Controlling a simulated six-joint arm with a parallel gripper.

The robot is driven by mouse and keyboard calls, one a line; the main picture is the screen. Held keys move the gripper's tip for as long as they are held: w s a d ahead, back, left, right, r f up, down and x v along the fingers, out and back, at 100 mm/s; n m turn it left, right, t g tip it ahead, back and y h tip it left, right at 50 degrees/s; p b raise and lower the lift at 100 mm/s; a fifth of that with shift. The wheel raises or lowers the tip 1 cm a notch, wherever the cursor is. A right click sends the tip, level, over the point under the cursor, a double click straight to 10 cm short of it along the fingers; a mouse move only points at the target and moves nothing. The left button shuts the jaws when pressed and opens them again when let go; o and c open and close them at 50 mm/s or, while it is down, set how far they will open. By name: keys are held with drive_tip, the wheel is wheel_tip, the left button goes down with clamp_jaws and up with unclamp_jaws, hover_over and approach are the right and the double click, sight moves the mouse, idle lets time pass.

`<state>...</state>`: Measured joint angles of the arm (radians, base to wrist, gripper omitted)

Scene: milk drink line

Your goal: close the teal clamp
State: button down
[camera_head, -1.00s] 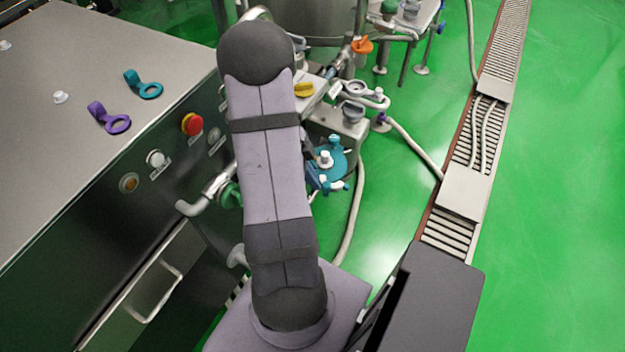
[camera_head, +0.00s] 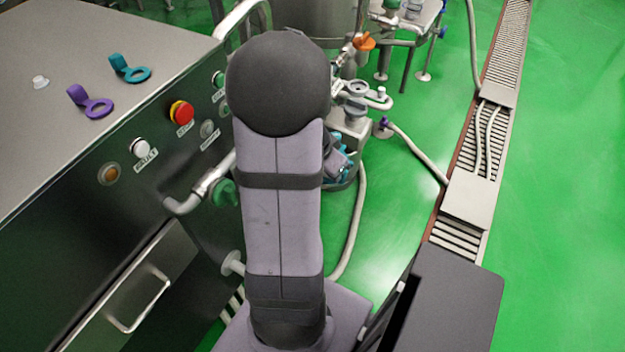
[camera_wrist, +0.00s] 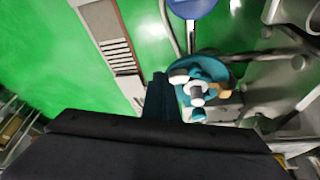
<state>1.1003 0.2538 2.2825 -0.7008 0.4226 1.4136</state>
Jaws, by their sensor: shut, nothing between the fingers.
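The teal clamp (camera_wrist: 215,68) shows in the wrist view right of centre, as a curved teal body with pale knobs beside it. Whether it is open or closed cannot be told. In the head view only small teal parts (camera_head: 347,176) show at the right side of my arm; the rest is hidden. My gripper (camera_wrist: 160,85) is in the wrist view, its dark fingers together and empty, just left of the clamp and its pale knobs. Contact between them cannot be told. In the head view my arm hides most of the gripper.
A steel cabinet (camera_head: 60,205) with buttons stands at left, with a purple ring tag (camera_head: 98,108) and a teal ring tag (camera_head: 137,74) on top. A pale hose (camera_head: 356,225) runs down beside the fittings. The green floor at right is open, crossed by a drain grate (camera_head: 478,150).

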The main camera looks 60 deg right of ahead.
drive_tip(key=shift+s+d+n+t, duration=0.2)
drive_tip(key=shift+d+n+t, duration=0.3)
drive_tip(key=shift+d+n, duration=1.1)
drive_tip(key=shift+d, duration=0.45)
drive_tip(key=shift+w+d, duration=0.1)
drive_tip(key=shift+b, duration=0.3)
drive_tip(key=shift+a, duration=0.5)
drive_tip(key=s+a+r, duration=0.2)
drive_tip(key=a+r, duration=0.4)
drive_tip(key=r, duration=0.3)
drive_tip(key=shift+s+a+r+p, duration=0.15)
drive_tip(key=shift+s+a+p, duration=0.1)
drive_tip(key=shift+a+p, duration=0.1)
